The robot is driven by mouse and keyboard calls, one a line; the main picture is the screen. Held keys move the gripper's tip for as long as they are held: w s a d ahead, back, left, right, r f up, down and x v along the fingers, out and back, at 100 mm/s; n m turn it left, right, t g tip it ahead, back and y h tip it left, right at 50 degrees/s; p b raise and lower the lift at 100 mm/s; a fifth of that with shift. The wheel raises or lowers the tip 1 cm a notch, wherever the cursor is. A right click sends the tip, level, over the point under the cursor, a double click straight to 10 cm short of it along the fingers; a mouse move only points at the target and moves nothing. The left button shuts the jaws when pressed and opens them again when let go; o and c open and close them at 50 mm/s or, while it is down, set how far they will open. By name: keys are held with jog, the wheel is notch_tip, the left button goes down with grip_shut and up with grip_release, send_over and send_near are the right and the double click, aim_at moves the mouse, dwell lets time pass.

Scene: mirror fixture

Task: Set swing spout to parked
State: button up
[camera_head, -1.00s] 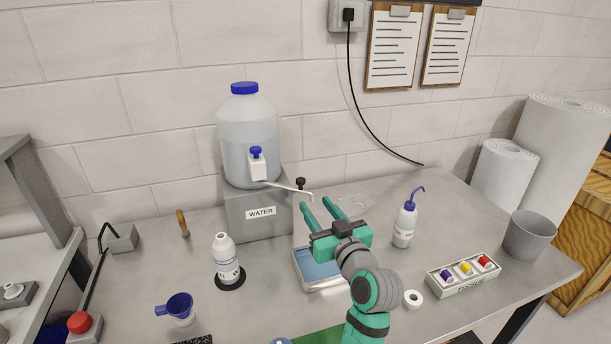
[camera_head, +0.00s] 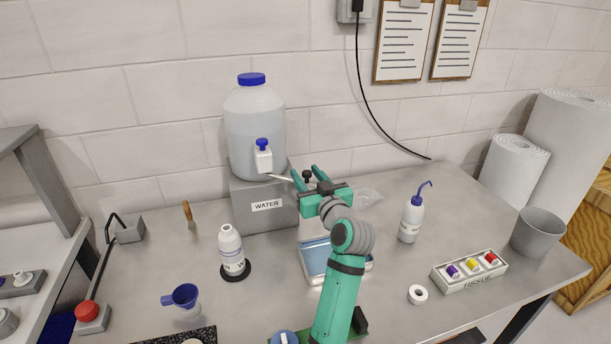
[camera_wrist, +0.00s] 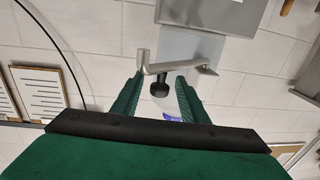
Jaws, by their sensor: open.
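The water jug (camera_head: 255,118) stands on a grey box labelled WATER, with a white tap (camera_head: 264,160) low on its front. The metal swing spout (camera_head: 281,178) reaches right from the tap. Its black knob (camera_head: 307,174) stands at the outer end. My gripper (camera_head: 305,171) is open at that end, one finger on each side of the knob. In the wrist view the spout (camera_wrist: 175,66) crosses near the tips of my gripper (camera_wrist: 160,80). The black knob (camera_wrist: 159,89) lies between the fingers there, with room visible on both sides. Contact cannot be told.
A blue tray (camera_head: 318,262) lies below my gripper. A white bottle (camera_head: 231,247) stands at left on a black disc, and a wash bottle (camera_head: 411,220) at right. The wall is close behind.

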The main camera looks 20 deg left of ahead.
jog(key=shift+d, duration=0.1)
jog(key=shift+s, duration=0.1)
grip_shut()
jog(key=shift+a, duration=0.2)
jog(key=shift+a+h, duration=0.1)
jog(key=shift+h, duration=0.2)
